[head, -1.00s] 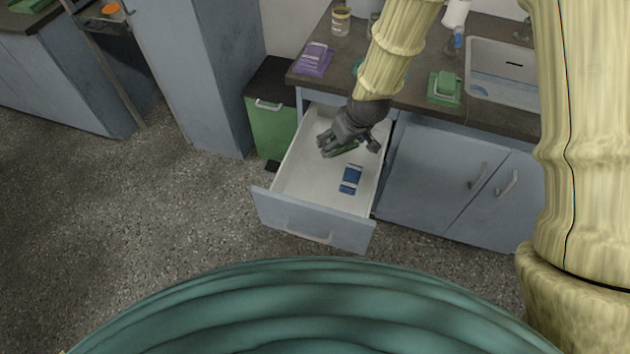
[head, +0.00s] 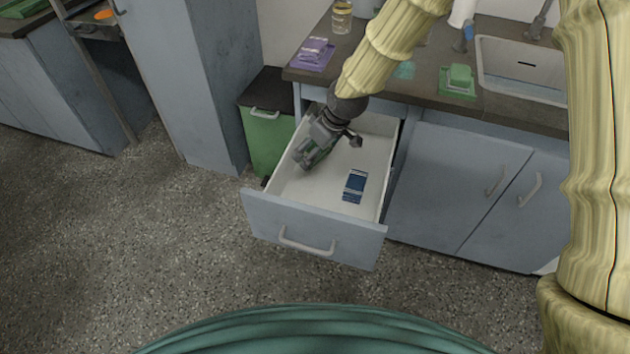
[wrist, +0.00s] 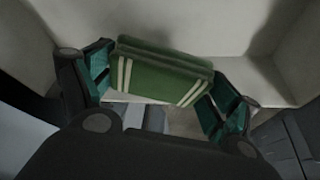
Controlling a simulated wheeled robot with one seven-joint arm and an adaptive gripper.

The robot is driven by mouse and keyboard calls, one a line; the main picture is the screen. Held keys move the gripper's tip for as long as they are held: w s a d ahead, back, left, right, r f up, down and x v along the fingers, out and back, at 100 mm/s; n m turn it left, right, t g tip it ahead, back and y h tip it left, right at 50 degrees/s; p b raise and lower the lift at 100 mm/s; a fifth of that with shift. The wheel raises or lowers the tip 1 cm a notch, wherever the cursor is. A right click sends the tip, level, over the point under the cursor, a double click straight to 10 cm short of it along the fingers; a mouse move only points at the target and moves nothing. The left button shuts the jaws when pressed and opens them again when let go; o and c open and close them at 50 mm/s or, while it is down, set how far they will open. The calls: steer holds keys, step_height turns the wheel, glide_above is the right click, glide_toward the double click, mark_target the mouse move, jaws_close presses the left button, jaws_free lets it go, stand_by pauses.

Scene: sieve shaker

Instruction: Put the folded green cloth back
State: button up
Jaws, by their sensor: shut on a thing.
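The folded green cloth (wrist: 160,75), dark green with pale stripes near its ends, sits between the two fingers of my gripper (wrist: 165,95) in the wrist view. My gripper (head: 312,158) is shut on it. In the head view my gripper is over the left part of the open drawer (head: 292,193), tilted down and left. The cloth is mostly hidden by the fingers there. A drawer wall and corner show close behind the cloth in the wrist view. I cannot tell whether the cloth touches the drawer floor.
A folded blue cloth (head: 355,186) lies in the drawer's right part. The drawer floor between it and my gripper is clear. A green bin (head: 266,140) stands left of the drawer. The counter above holds a purple item (head: 312,54), a green item (head: 458,80) and a sink (head: 520,68).

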mark_target(312, 178)
steer(key=shift+f+b, duration=0.65)
steer(key=shift+f, duration=4.15)
steer(key=shift+f, duration=0.1)
steer(key=o, duration=0.8)
steer(key=shift+c, duration=0.2)
steer(key=p+v, duration=0.1)
steer(key=v, duration=1.1)
steer(key=shift+p, duration=0.35)
steer(key=shift+a, duration=0.1)
